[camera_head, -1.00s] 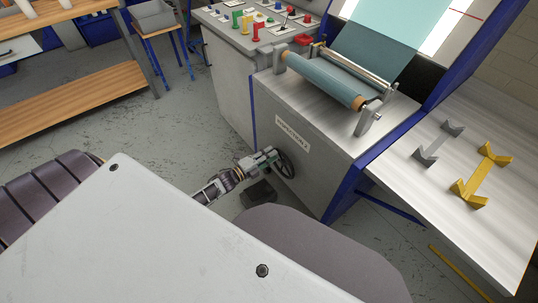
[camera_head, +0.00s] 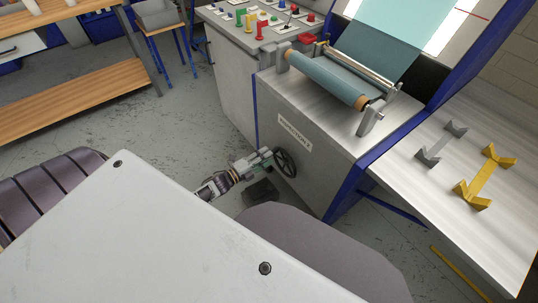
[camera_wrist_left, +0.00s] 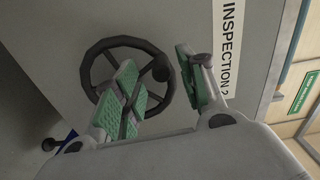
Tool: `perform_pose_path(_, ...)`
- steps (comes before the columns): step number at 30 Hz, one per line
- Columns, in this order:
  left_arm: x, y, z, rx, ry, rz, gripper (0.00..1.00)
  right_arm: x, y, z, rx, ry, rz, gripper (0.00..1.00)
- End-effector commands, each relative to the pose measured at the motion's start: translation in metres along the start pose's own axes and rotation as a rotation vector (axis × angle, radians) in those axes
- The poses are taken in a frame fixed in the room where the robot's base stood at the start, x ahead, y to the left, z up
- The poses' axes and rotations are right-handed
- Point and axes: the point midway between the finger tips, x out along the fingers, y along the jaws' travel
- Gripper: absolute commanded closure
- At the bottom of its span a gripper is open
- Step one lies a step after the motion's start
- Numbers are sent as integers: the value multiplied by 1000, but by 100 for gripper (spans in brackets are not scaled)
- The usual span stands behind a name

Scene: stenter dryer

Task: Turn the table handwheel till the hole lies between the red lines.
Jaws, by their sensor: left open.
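The dark spoked handwheel (camera_head: 285,163) is on the front of the grey inspection cabinet (camera_head: 315,165). My left gripper (camera_head: 268,156) is open just in front of the wheel. In the wrist view its green-padded fingers (camera_wrist_left: 160,86) appear on either side of the knob; contact cannot be told. Teal cloth (camera_head: 385,35) runs over a bright panel, where a short red line (camera_head: 467,14) shows. I cannot make out the hole. My right gripper is not in view.
A cloth roll (camera_head: 325,79) lies on the cabinet top. A control desk (camera_head: 228,32) with coloured buttons stands behind. Grey (camera_head: 438,146) and yellow (camera_head: 484,178) V-shaped holders sit on the metal table at right. Open floor lies left of the cabinet.

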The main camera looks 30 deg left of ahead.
Motion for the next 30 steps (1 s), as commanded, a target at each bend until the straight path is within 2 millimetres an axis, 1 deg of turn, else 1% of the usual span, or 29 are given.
perform_pose_path(1,-6,0,0,0,0,1,59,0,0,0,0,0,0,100)
perform_pose_path(21,-72,1,-1,0,0,2,59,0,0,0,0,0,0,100)
perform_pose_path(25,-81,1,0,0,0,1,59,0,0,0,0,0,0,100)
perform_pose_path(30,-86,0,0,0,1,0,59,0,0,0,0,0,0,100)
